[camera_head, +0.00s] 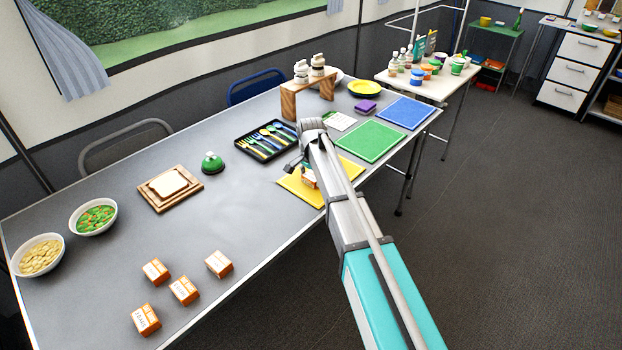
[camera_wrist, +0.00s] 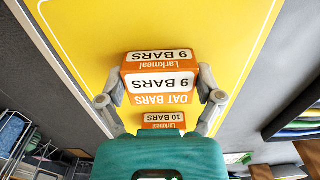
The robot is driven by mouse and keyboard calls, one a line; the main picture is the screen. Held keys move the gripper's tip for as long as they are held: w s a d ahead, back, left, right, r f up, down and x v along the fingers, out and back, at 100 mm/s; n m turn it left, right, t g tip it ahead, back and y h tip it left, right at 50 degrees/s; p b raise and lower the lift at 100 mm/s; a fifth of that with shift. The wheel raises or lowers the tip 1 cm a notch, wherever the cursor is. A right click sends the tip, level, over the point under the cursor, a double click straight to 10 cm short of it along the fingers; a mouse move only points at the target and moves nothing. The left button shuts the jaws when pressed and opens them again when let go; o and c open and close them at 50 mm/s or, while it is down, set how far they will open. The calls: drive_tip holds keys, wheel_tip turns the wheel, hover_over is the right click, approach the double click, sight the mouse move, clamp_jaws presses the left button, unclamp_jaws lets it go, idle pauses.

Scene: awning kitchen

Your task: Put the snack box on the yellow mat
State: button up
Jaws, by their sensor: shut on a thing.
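An orange and white snack box (camera_wrist: 160,80), with upside-down "9 BARS" and "OAT BARS" print, sits between the fingers of my gripper (camera_wrist: 160,92) in the wrist view. The fingers press on its two sides. The yellow mat (camera_wrist: 215,25) fills the view behind it. In the head view the box (camera_head: 309,178) is partly hidden by my arm, over the yellow mat (camera_head: 297,190). I cannot tell if it touches the mat.
Several similar boxes (camera_head: 184,290) stand at the table's near left. A cutlery tray (camera_head: 266,141) lies behind the mat, and a green mat (camera_head: 370,141) and a blue mat (camera_head: 405,113) lie to its right. A green bell-like item (camera_head: 212,163) and a bread board (camera_head: 170,188) stand left.

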sight(311, 177)
drive_tip(key=o, duration=0.9)
drive_tip(key=shift+r, duration=0.1)
wheel_tip(311, 177, up, 12)
drive_tip(key=p, duration=1.2)
idle(0.5)
drive_tip(key=s+d+n, duration=0.2)
drive_tip(key=s+d, duration=0.6)
drive_tip(key=s+d+n, duration=0.3)
drive_tip(key=s+d, duration=0.4)
drive_tip(key=s, duration=0.2)
drive_tip(key=s+d+n, duration=0.2)
drive_tip(key=s+d, duration=0.6)
drive_tip(key=shift+s+d+n, duration=0.2)
drive_tip(key=shift+d+n, duration=0.1)
